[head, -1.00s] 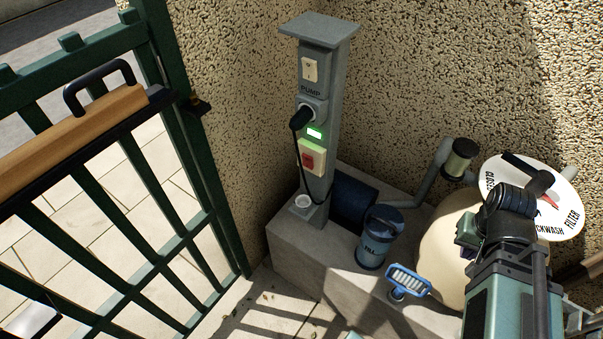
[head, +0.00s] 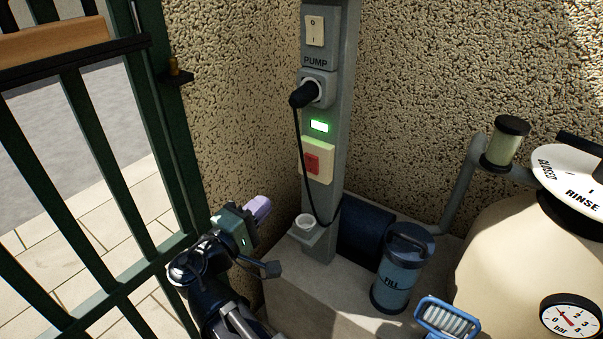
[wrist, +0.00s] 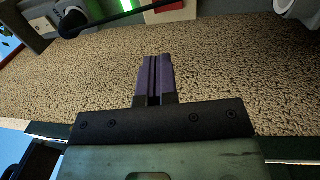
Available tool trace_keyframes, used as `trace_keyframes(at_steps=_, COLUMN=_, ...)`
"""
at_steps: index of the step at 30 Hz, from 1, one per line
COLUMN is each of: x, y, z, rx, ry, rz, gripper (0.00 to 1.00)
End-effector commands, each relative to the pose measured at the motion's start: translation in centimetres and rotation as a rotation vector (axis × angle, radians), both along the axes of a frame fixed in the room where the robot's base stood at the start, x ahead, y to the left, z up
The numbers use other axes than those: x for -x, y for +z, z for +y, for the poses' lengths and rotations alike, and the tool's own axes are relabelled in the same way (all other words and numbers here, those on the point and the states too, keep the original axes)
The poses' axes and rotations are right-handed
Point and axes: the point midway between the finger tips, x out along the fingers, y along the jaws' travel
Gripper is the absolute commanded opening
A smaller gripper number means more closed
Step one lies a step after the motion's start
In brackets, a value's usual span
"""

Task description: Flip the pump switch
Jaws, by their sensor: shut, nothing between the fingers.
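The pump switch (head: 315,31) is a cream rocker plate marked 0 and I, above the word PUMP on a grey post (head: 345,130). Below it are a black plug (head: 308,94), a lit green indicator (head: 320,126) and a cream box with a red switch (head: 312,163). My gripper (head: 260,207) is shut and empty, below and to the left of the switches, apart from the post. In the wrist view, its purple fingers (wrist: 155,78) are together. The green light (wrist: 112,5) and part of the red switch (wrist: 165,10) show at the top edge.
A dark green gate (head: 110,180) stands at left, close to my arm. The plug's cable (head: 301,165) hangs down the post. A blue FILL canister (head: 395,275), a blue brush (head: 446,318) and a cream filter tank (head: 490,260) are at right. Rough walls meet behind the post.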

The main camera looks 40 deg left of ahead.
Motion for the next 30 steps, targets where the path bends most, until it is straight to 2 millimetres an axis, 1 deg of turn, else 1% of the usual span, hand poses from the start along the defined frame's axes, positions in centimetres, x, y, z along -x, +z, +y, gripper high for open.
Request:
trace_keyframes(at_steps=9, x=-0.2, y=0.1, z=0.0, rx=-0.001, ry=0.002, rz=-0.003, gripper=0.00)
trace_keyframes(at_steps=11, x=-0.5, y=0.1, z=0.0, rx=-0.001, ry=0.001, rz=-0.003, gripper=0.00)
trace_keyframes(at_steps=14, x=-1.6, y=0.3, z=0.1, rx=-0.001, ry=-0.001, rz=-0.002, gripper=0.00)
trace_keyframes(at_steps=17, x=-3.4, y=0.6, z=0.2, rx=-0.001, ry=-0.002, rz=-0.002, gripper=0.00)
trace_keyframes(at_steps=27, x=-10.8, y=1.5, z=0.6, rx=0.000, ry=-0.002, rz=-0.001, gripper=0.00)
trace_keyframes(at_steps=30, x=-12.4, y=1.6, z=0.7, rx=-0.001, ry=-0.001, rz=-0.001, gripper=0.00)
